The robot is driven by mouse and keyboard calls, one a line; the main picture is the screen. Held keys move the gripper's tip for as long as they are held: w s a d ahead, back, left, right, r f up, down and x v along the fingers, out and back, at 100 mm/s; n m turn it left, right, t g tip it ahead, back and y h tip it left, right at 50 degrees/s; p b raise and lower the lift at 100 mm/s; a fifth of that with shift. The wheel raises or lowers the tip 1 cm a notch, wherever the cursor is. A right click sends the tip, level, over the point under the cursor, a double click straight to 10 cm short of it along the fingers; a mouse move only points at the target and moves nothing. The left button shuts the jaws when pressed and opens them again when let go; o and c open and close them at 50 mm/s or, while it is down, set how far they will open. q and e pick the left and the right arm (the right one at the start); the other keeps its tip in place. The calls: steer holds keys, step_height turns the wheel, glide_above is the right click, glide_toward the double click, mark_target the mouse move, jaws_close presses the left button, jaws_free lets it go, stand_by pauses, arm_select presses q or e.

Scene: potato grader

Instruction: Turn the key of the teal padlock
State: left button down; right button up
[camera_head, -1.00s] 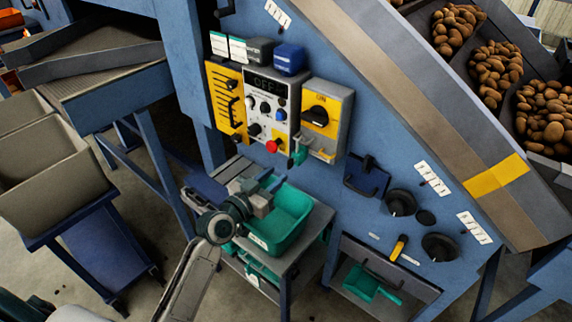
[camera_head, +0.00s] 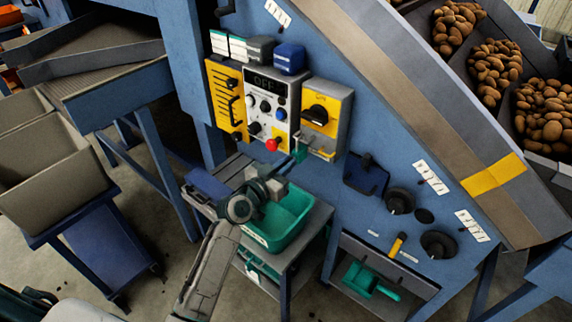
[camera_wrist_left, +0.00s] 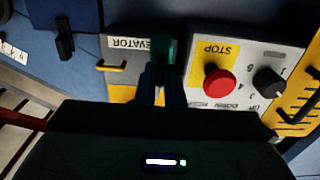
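The teal padlock (camera_head: 299,152) hangs at the lower left of the yellow-and-grey switch box (camera_head: 328,112) on the blue machine wall. My left gripper (camera_head: 284,166) points up at it from below and left, its tips close to it. In the left wrist view the padlock (camera_wrist_left: 167,48) is a dark teal shape just beyond the gripper's fingertips (camera_wrist_left: 161,72). The fingers are close together in shadow. Whether they touch or hold the key cannot be told, and the key is not clearly visible. My right gripper is not in view.
A red stop button (camera_head: 272,145) and black knobs sit on the control panel (camera_head: 267,102) left of the padlock; the stop button is also close right in the wrist view (camera_wrist_left: 218,83). A teal bin (camera_head: 290,222) stands on a grey stand below my left arm.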

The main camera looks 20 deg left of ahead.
arm_select(q)
steer(key=shift+n, duration=0.4)
steer(key=shift+w+a+f+n+p, duration=0.1)
steer(key=shift+n+p, duration=0.95)
steer(key=shift+n, duration=3.2)
steer(key=shift+a+f+n+p, duration=0.1)
steer(key=shift+n+p, duration=0.95)
steer(key=shift+n, duration=3.2)
arm_select(e)
steer(key=shift+s+r, duration=0.55)
steer(key=shift+r, duration=0.25)
steer(key=shift+s+r, duration=0.55)
steer(key=shift+r, duration=0.25)
arm_select(q)
steer(key=c, duration=1.5)
jaws_free()
steer(key=shift+c, duration=0.2)
